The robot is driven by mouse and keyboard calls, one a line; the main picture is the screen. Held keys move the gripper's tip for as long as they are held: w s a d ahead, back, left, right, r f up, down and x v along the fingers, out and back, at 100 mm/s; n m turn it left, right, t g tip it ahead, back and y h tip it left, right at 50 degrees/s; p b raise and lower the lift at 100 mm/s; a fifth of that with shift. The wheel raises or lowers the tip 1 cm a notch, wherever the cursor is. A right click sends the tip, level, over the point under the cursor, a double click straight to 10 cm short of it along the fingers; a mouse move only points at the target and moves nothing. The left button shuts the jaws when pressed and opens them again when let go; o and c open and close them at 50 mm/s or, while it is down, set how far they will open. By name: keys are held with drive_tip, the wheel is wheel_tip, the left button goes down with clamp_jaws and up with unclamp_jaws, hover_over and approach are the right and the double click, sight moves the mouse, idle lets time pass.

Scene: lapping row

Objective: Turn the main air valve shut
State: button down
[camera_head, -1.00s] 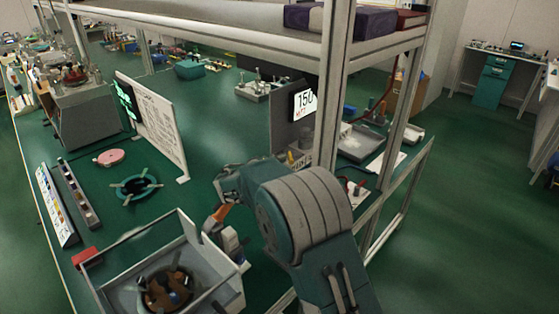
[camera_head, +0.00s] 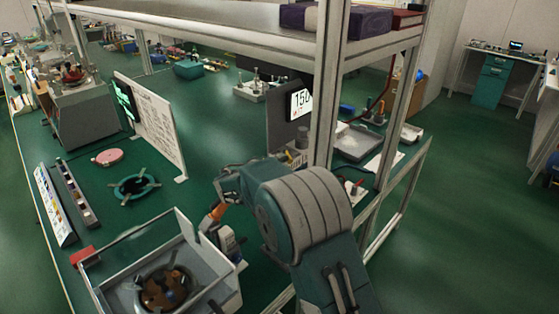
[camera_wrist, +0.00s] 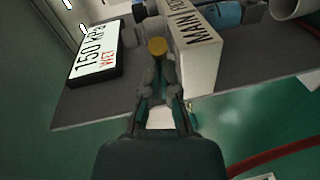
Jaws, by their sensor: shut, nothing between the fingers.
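In the wrist view my gripper (camera_wrist: 160,72) is shut, with its fingertips right at a round yellow knob (camera_wrist: 157,46). I cannot tell whether they touch it, and nothing is between the fingers. A pale block labelled MAIN AIR (camera_wrist: 193,58) stands just right of the knob, its lettering turned in the picture. The valve's handle position is not clear; the fingers may cover part of it. In the head view the fingertips cannot be made out.
A gauge display reading 150 kPa WET (camera_wrist: 95,50) sits left of the fingers on a grey panel (camera_wrist: 85,108). A blue cylinder (camera_wrist: 226,13) and a red hose (camera_wrist: 275,157) are to the right. In the head view a frame post (camera_head: 329,85) stands close to my arm.

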drive_tip(key=shift+d, duration=0.15)
drive_tip(key=shift+s+d, duration=0.1)
drive_tip(key=shift+d, duration=1)
